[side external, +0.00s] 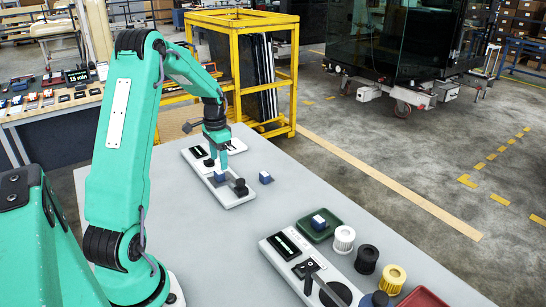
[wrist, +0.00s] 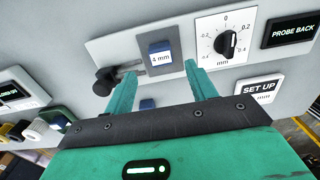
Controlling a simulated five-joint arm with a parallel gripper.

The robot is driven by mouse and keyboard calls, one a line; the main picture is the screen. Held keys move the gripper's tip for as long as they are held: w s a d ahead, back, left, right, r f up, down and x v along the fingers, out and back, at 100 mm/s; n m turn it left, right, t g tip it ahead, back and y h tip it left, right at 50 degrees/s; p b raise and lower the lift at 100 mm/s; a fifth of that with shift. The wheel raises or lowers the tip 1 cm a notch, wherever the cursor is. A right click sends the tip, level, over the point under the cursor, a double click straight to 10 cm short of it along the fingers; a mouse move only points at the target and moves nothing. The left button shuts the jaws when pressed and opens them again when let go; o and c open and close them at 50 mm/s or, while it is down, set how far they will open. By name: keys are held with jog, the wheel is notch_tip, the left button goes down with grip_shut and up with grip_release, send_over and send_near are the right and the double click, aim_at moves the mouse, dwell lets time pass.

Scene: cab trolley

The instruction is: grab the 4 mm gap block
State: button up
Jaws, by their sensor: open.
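The 4 mm gap block (wrist: 161,57) is a small blue block with a white "4 mm" label on top. It sits on a dark grey pad of a light panel, between a black sliding knob (wrist: 105,82) and a dial (wrist: 228,42). My gripper (wrist: 159,70) is open, its two green fingers either side of the block's near end in the wrist view, with no contact visible. In the side view, my gripper (side external: 217,168) is just above a blue block (side external: 220,177) on the panel (side external: 236,198); its label is too small to read there.
Another blue block (side external: 265,177) lies on the grey table right of the panel; a blue block (wrist: 148,104) also shows between my fingers' bases. A green tray (side external: 332,230) holds a blue block. White, black and yellow ribbed pieces (side external: 391,279) stand nearby. The table's middle is clear.

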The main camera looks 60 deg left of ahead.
aim_at(219, 172)
jog(key=shift+f, duration=0.15)
jog(key=shift+s+a+f, duration=0.1)
jog(key=shift+f, duration=2.4)
jog(key=shift+c, duration=0.5)
jog(key=c, duration=1.1)
jog(key=shift+r, duration=0.15)
jog(key=shift+r, duration=0.5)
notch_tip(219, 172, up, 3)
jog(key=shift+r, duration=0.15)
jog(key=d+r, duration=0.2)
jog(key=d, duration=0.1)
jog(key=w+d+r, duration=0.1)
jog(key=d+r, duration=0.1)
jog(key=d, duration=0.2)
jog(key=w+d+r, duration=0.1)
jog(key=d+r, duration=0.1)
jog(key=d, duration=0.2)
jog(key=shift+w+d+r, duration=0.2)
jog(key=shift+w+r, duration=0.05)
